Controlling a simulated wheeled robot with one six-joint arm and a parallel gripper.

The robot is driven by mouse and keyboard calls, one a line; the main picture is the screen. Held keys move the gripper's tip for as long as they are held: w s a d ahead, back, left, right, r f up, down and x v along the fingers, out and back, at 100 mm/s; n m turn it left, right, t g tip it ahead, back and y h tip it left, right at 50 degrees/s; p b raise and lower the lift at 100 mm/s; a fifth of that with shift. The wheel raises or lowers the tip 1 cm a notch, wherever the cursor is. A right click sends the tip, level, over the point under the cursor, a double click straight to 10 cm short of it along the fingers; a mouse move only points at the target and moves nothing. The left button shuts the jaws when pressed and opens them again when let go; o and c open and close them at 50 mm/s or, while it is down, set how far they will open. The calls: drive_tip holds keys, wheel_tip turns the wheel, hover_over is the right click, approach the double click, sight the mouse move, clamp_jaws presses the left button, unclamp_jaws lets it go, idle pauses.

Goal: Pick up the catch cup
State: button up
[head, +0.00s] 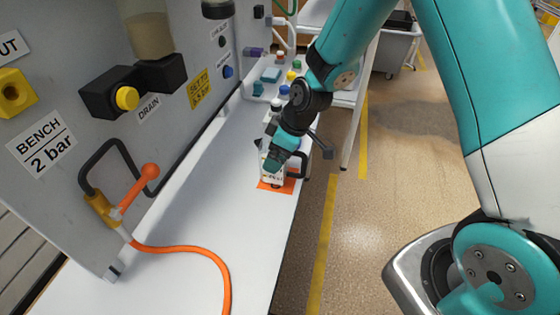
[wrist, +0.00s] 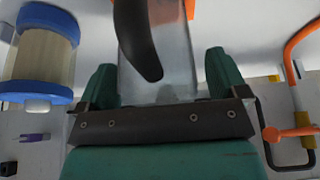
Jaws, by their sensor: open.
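The catch cup (head: 267,176) stands on an orange mat (head: 289,187) near the bench's front edge. It looks clear and pale, with a dark handle on its right side, and my gripper hides much of it. In the wrist view, the clear cup (wrist: 182,70) lies between my two green fingers, with its black curved handle (wrist: 136,40) in front of it. My gripper (head: 279,158) is at the cup, its fingers apart on either side. Whether either finger touches the cup I cannot tell.
An orange hose (head: 205,251) and an orange-handled valve (head: 137,190) are at the bench's left. Bottles and small coloured parts (head: 284,90) stand behind my gripper. The grey test panel (head: 185,50) rises along the left. The white bench top (head: 195,205) between is clear.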

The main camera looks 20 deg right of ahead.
drive_tip(key=c, duration=1)
